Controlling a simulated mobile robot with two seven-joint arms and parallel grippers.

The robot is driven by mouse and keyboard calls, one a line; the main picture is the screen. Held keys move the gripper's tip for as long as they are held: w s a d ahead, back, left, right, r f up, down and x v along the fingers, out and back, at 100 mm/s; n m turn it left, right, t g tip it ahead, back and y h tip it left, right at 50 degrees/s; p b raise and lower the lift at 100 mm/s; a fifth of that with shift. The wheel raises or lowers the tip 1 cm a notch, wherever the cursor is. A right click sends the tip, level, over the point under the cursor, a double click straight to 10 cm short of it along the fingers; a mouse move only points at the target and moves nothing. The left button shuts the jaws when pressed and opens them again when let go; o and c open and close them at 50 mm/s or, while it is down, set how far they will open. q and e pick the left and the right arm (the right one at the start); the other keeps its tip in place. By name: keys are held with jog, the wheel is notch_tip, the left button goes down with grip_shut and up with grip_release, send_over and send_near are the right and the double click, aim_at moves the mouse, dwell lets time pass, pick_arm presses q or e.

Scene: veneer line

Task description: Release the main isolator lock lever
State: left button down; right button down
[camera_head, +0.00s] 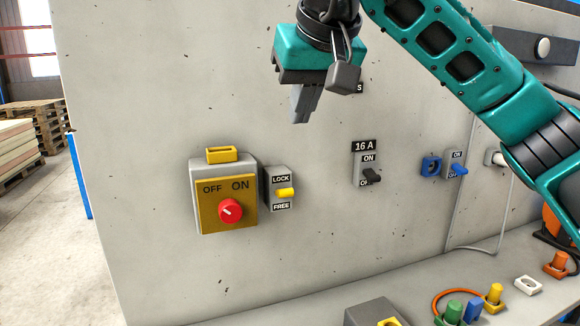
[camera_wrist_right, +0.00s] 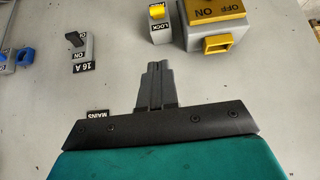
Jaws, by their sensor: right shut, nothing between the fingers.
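The lock lever (camera_head: 285,192) is a short yellow handle on a grey plate, between a LOCK label above and a FREE label below. I cannot tell which end it rests at. It also shows upside down at the top of the right wrist view (camera_wrist_right: 157,11). Left of it is the main isolator box (camera_head: 209,170), grey with a yellow face, a red knob (camera_head: 230,211) and OFF and ON marks. My right gripper (camera_head: 303,117) is shut and empty, above the lever and apart from it. Its fingers (camera_wrist_right: 155,67) point towards the switches in the right wrist view. My left gripper is not in view.
A black 16 A switch (camera_head: 372,176) and a blue switch (camera_head: 459,170) with a blue socket (camera_head: 431,166) are right of the lever. A shelf below holds coloured plugs (camera_head: 494,294) and a grey box (camera_head: 375,312). The panel around the lever is bare.

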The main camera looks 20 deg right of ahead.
send_over(287, 191)
notch_tip(287, 191, down, 8)
jog(key=shift+f, duration=0.15)
jog(key=shift+s+f, duration=0.25)
jog(key=shift+f, duration=1)
jog(key=shift+s+f, duration=0.1)
jog(key=shift+f, duration=0.55)
